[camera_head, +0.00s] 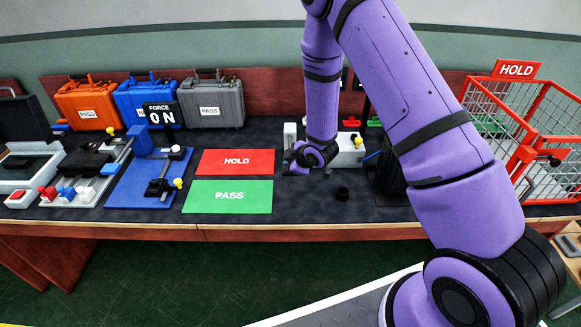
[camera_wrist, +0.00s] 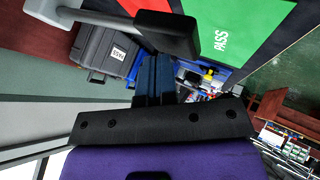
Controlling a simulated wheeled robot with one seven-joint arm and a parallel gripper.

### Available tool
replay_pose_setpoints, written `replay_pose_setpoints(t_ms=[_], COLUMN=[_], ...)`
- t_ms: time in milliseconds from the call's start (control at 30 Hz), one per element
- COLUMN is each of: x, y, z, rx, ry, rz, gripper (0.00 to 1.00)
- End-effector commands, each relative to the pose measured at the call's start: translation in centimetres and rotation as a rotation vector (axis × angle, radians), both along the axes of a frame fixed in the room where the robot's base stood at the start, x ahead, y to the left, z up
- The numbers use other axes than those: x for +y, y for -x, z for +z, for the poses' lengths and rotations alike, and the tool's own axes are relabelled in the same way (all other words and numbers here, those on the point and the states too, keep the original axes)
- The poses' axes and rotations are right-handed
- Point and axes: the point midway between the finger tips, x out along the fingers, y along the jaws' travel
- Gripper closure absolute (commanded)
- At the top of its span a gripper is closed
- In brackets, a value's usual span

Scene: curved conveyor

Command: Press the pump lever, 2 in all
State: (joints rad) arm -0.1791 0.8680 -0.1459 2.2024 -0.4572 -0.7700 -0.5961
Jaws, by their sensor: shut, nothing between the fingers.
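In the wrist view a grey bar (camera_wrist: 98,18) with a black block-like handle (camera_wrist: 168,34) at its end, which looks like the pump lever, lies just beyond my fingertips. My gripper (camera_wrist: 153,62) is shut, its dark blue fingers together and nothing between them. The fingertips reach the near edge of the black handle; I cannot tell whether they touch it. In the head view my gripper's end (camera_head: 301,160) hangs low over the table, right of the red and green mats. A pale machine body (camera_head: 349,152) stands behind it, partly hidden by my purple arm.
A red HOLD mat (camera_head: 236,161) and a green PASS mat (camera_head: 228,196) lie left of my gripper. Orange, blue and grey cases stand at the back, with a FORCE 0 N sign (camera_head: 160,115). A red wire HOLD basket (camera_head: 535,140) stands right.

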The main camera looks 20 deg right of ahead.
Motion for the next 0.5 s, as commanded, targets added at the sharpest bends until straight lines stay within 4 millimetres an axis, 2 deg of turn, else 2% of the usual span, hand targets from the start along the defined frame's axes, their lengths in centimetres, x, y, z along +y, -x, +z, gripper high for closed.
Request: replay_pose_setpoints(t_ms=[500], x=[-0.03], y=[0.03], z=[-0.58], rx=[0.001], ry=[0.001], rz=[0.0], gripper=[1.0])
